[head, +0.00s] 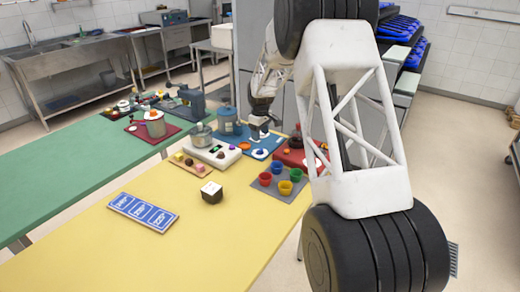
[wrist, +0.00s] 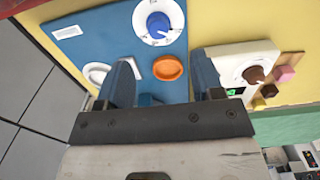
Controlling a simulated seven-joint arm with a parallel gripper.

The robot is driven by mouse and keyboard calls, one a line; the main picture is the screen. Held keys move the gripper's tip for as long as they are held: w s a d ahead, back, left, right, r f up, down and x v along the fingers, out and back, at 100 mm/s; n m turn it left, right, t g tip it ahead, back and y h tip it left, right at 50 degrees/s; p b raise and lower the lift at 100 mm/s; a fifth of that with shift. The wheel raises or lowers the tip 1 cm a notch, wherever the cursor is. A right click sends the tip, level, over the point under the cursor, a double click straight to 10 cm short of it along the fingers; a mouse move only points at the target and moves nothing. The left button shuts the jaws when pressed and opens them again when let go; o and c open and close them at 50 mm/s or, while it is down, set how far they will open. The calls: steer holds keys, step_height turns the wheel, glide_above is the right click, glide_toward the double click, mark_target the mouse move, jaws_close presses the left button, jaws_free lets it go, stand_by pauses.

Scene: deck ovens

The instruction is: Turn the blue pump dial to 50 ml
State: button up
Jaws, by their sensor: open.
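The blue dial (wrist: 158,22) sits on a round white scale on a blue panel (wrist: 115,35) at the top of the wrist view. It has a white pointer mark; the scale's figures are too small to read. My gripper (wrist: 164,78) is open, its two fingers apart over the lower part of the panel. The dial lies beyond the fingertips, and nothing is between the fingers in a visible grip. An orange round part (wrist: 168,68) shows between the fingers. In the head view my gripper (head: 261,130) is over the blue panel (head: 270,142), partly hiding it.
A white unit with a brown knob (wrist: 256,75) is right of the fingers. In the head view, a grey mat with several coloured cups (head: 275,193), a red unit (head: 288,158) and a blue canister (head: 227,120) are close by.

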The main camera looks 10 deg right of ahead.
mark_target(260, 149)
steer(key=shift+w+f, duration=0.25)
steer(key=shift+f, duration=0.05)
steer(key=shift+f, duration=0.15)
steer(key=shift+f, duration=3.75)
steer(key=c, duration=0.9)
